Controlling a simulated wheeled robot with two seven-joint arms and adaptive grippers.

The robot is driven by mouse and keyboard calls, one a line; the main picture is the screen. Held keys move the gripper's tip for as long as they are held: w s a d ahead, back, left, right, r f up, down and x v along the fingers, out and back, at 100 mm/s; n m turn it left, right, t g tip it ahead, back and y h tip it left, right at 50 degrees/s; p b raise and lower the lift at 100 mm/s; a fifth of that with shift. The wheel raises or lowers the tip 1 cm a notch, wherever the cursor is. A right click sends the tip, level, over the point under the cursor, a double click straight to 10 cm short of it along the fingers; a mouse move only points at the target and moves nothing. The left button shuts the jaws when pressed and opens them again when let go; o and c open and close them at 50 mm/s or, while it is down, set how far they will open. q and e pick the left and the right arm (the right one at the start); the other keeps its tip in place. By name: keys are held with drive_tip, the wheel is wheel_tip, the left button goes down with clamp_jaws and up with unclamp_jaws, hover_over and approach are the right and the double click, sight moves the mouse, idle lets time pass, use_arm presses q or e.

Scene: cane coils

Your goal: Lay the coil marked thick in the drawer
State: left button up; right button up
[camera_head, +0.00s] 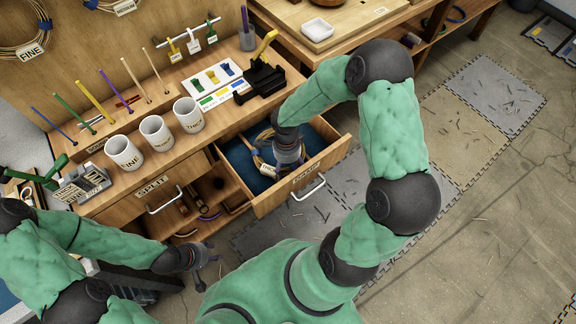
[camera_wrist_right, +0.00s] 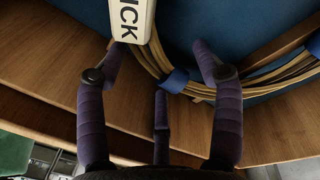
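The drawer (camera_head: 336,154) is pulled out, with a blue lining and a metal handle. The coil marked thick (camera_wrist_right: 232,87) lies in it on the blue lining. Its cane is tan with blue ties, and its white tag (camera_wrist_right: 131,18) reads "ICK", the rest being cut off. In the head view my right gripper (camera_head: 290,162) is down inside the drawer and hides much of the coil. In the right wrist view its purple fingers (camera_wrist_right: 155,65) are spread apart, with the coil just beyond their tips. My left gripper (camera_head: 203,264) is open and empty, in front of the bench.
Three white cups (camera_head: 156,132) stand on the bench, left of the drawer. A black tool with a yellow handle (camera_head: 262,78) sits behind the drawer. A closed drawer marked split (camera_head: 153,187) is to the left. Loose scraps lie on the floor mats.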

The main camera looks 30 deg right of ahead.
drive_tip(key=shift+s, duration=0.1)
wheel_tip(320, 180, up, 12)
drive_tip(key=w, duration=0.1)
drive_tip(key=shift+w+d, duration=0.15)
idle(0.4)
idle(0.5)
